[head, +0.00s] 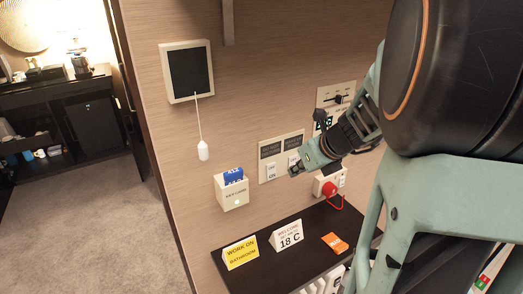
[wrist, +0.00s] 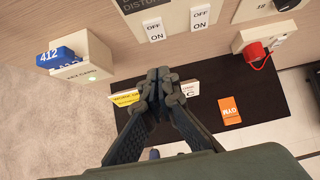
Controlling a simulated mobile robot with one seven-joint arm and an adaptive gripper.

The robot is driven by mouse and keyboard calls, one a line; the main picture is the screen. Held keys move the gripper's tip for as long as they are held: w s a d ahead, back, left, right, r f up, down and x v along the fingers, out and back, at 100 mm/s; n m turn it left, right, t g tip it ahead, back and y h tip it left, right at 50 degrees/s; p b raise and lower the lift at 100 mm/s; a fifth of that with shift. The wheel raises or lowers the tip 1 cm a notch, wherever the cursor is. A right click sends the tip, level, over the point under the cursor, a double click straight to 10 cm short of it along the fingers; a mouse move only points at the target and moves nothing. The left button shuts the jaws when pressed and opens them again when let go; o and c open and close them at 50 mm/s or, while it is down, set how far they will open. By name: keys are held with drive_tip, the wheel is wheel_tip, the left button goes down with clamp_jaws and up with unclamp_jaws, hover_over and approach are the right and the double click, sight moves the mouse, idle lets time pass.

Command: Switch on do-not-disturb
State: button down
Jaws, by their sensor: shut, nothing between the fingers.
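A wall panel (head: 281,146) carries two white OFF/ON rockers under dark label plates. In the wrist view the left label plate (wrist: 138,5) ends in "DISTURB", and the left rocker (wrist: 155,29) is under it. The right rocker (wrist: 200,17) sits beside it; its label is cut off. I cannot tell which way either rocker is pressed. My gripper (wrist: 160,77) is shut and empty, its fingertips below the rockers in the wrist view. In the head view my gripper (head: 296,170) is in front of the panel's lower right part, apart from the left rocker (head: 271,171).
A keycard holder (head: 231,193) with a blue card (wrist: 57,55) is left of the panel. A red plug (head: 329,189) is in a socket on the right. A pull cord (head: 203,151) hangs left.

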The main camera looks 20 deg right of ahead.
drive_tip(key=shift+s+d+r, duration=0.1)
drive_tip(key=shift+s+r, duration=0.25)
drive_tip(key=shift+r, duration=0.15)
drive_tip(key=shift+f, duration=0.2)
drive_tip(key=f+b, duration=0.1)
drive_tip(key=b, duration=0.1)
drive_tip(key=shift+s+b, duration=0.25)
drive_tip(key=shift+b, duration=0.1)
